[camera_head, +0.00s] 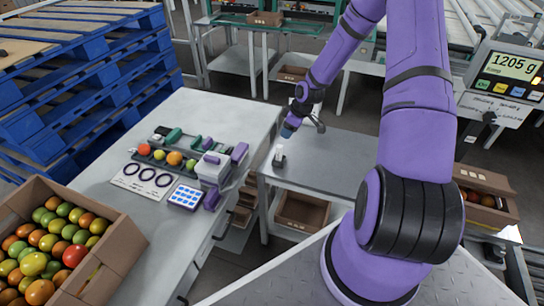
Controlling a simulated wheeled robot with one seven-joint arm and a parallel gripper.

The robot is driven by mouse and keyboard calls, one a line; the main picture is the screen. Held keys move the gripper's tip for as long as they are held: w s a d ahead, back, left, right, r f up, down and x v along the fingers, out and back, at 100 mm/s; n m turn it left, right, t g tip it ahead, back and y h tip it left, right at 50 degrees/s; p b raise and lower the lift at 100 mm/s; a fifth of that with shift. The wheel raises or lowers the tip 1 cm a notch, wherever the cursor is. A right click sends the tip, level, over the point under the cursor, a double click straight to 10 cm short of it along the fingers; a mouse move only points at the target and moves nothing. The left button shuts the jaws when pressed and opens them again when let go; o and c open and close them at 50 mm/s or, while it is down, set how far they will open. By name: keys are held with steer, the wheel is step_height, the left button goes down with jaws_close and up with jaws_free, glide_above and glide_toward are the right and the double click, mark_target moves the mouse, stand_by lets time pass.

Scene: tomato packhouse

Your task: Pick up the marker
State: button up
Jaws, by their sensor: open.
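I cannot make out a marker for certain. A small white-and-dark object (279,156) sits on the grey side table (330,165), near its left back part; it is too small to identify. My gripper (304,123) is at the end of the purple arm, above the back of this table, to the upper right of the small object and apart from it. It is open, and I see nothing held in it. The fingers are small and partly dark, so their exact spread is unclear.
The left bench (240,112) bears a sorting device (213,167) with tomatoes, a ring card (145,181) and a blue-and-white keypad (187,196). A tomato crate (125,240) stands front left, blue pallets (95,85) back left, a scale display (513,66) right. The side table is mostly clear.

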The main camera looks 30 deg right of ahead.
mark_target(280, 146)
steer(key=x, duration=0.7)
steer(key=shift+a+f, duration=0.15)
steer(key=shift+a, duration=0.05)
steer(key=shift+d+x, duration=0.15)
steer(key=shift+x, duration=1.3)
steer(key=shift+d+x, duration=0.1)
steer(key=shift+x, duration=1.3)
steer(key=shift+s+f, duration=0.1)
steer(key=shift+s, duration=0.05)
steer(key=c, duration=1)
